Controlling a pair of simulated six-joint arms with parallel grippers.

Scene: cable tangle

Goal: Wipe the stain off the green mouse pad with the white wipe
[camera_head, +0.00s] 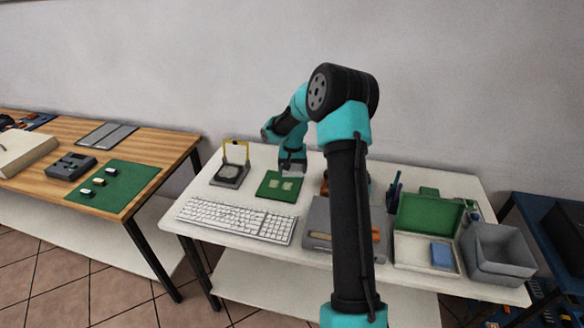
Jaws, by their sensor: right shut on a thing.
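The green mouse pad (276,196) lies on the white desk, behind the keyboard. Two small pale patches show on it, one at its middle and one to the right; at this size I cannot tell whether either is the stain. My right gripper (292,173) points down at the pad's back right edge. It is shut on a whitish thing, most likely the white wipe, which is mostly hidden by the gripper. My left gripper is out of view.
A white keyboard (236,219) lies in front of the pad. A dark device with a yellow frame (230,173) stands to its left. A grey box (318,226), a green-lidded case (428,216) and a grey bin (497,252) are to the right. My arm hides part of the desk.

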